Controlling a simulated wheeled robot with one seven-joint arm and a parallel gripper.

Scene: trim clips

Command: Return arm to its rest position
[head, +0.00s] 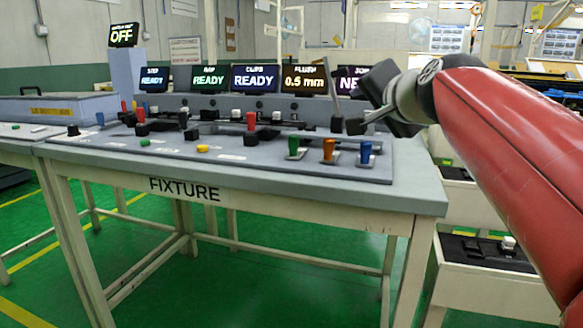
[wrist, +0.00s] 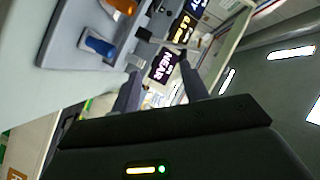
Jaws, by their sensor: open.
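My gripper (wrist: 159,68) is open in the wrist view, its two dark fingers apart with nothing held between them. In the head view my gripper (head: 362,108) is at the end of my red arm, which reaches in from the right. It hangs in the air near the right end of the fixture table (head: 415,193). It overlaps part of the rightmost display in that view. The wrist view is tilted and shows the blue lever (wrist: 98,46) and the orange lever at upper left, with a NEAR display (wrist: 163,65) beyond the fingers.
Green (head: 294,147), orange (head: 328,151) and blue levers stand on the panel's right part. Several coloured clips and black blocks lie farther left. A low cabinet (head: 490,285) stands at right. Green floor in front is clear.

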